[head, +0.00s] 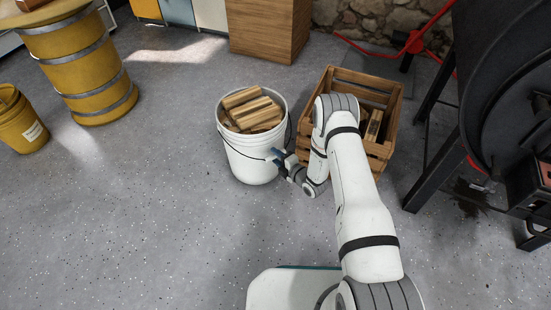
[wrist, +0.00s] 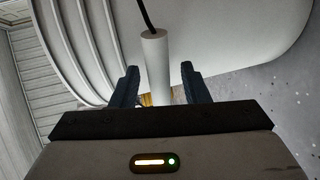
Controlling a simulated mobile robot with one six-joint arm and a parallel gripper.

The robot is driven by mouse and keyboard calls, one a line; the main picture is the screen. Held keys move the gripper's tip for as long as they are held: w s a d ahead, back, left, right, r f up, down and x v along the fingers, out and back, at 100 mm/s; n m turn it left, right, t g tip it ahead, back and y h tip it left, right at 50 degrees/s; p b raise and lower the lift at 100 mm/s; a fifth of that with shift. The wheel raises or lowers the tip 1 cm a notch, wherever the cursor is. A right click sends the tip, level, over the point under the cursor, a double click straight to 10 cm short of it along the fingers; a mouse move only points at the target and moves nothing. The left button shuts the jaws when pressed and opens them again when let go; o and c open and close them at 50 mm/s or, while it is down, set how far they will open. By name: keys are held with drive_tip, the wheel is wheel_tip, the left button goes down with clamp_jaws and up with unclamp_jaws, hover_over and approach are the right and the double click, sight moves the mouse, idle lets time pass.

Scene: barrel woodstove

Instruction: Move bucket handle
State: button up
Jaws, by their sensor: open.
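A white bucket (head: 250,165) filled with split firewood (head: 250,108) stands upright on the floor. Its thin black wire handle (head: 291,130) hangs down along the right and front side. In the wrist view the handle's pale cylindrical grip (wrist: 156,62) hangs between the two dark fingers, with black wire (wrist: 146,15) running up from it. My gripper (head: 277,157) is at the bucket's right front side, low on the wall. In the wrist view my gripper (wrist: 160,84) is open, with a finger on each side of the grip and visible gaps. The bucket wall is close behind.
A wooden crate (head: 350,78) with firewood stands right of the bucket, partly behind my arm. A black stove (head: 505,90) with legs is at the right. A yellow bucket (head: 20,122) and yellow barrel (head: 85,70) stand left. The floor in front and left is clear.

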drive_tip(key=shift+w+a+f, duration=0.1)
drive_tip(key=shift+w+a, duration=0.35)
drive_tip(key=shift+w, duration=0.05)
clamp_jaws()
